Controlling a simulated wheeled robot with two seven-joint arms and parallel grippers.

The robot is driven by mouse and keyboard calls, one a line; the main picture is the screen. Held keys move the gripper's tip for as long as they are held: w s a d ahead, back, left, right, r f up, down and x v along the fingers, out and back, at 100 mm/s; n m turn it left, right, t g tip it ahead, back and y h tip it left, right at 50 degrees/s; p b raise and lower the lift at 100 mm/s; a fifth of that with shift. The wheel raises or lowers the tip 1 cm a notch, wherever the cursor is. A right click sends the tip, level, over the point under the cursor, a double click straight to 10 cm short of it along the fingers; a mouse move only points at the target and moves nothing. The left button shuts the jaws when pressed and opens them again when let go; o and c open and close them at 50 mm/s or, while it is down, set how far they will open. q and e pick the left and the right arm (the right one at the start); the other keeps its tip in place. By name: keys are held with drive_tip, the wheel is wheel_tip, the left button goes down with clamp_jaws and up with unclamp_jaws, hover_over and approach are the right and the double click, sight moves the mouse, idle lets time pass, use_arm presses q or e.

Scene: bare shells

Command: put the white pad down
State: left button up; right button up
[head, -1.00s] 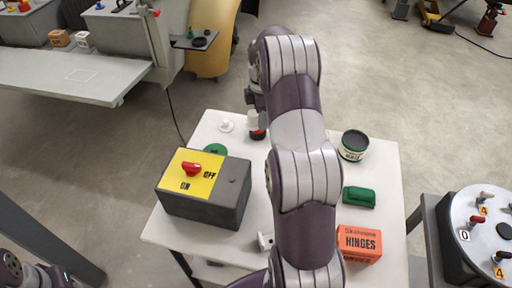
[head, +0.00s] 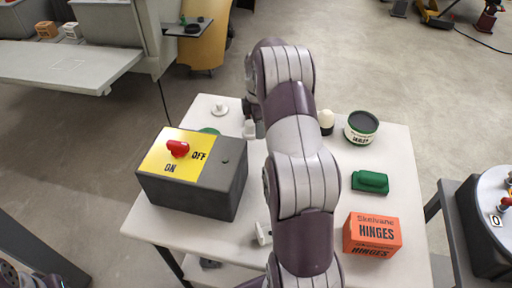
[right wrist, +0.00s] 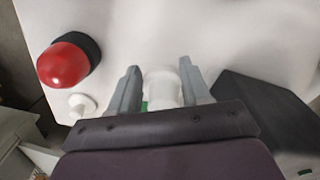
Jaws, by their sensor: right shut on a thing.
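The white pad (right wrist: 162,88) shows between the fingers of my right gripper (right wrist: 155,85) in the right wrist view. The fingers stand on both sides of it and are shut on it. In the head view the right gripper (head: 250,118) is behind my forearm, over the back part of the white table (head: 190,235), with the pad (head: 250,130) a small pale shape at its tip. Whether the pad touches the tabletop I cannot tell. My left gripper is out of view; only part of the left arm shows at the lower left corner.
A dark switch box (head: 205,195) stands left of my arm. A white knob (head: 219,108) and green disc (head: 208,131) lie behind it. A red dome (right wrist: 65,65) is near the pad. A tin (head: 361,128), green block (head: 370,181) and hinges box (head: 371,236) stand right.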

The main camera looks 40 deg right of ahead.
wheel_tip(320, 180, down, 5)
drive_tip(key=shift+w+d+f, duration=0.1)
drive_tip(key=shift+d, duration=0.05)
drive_tip(key=shift+f, duration=0.15)
drive_tip(key=o, duration=1)
drive_tip(key=shift+c, duration=0.2)
wheel_tip(320, 180, up, 6)
drive_tip(key=shift+f, duration=0.25)
wheel_tip(320, 180, up, 7)
drive_tip(key=p, duration=0.6)
hover_over(258, 145)
drive_tip(key=shift+f, duration=0.1)
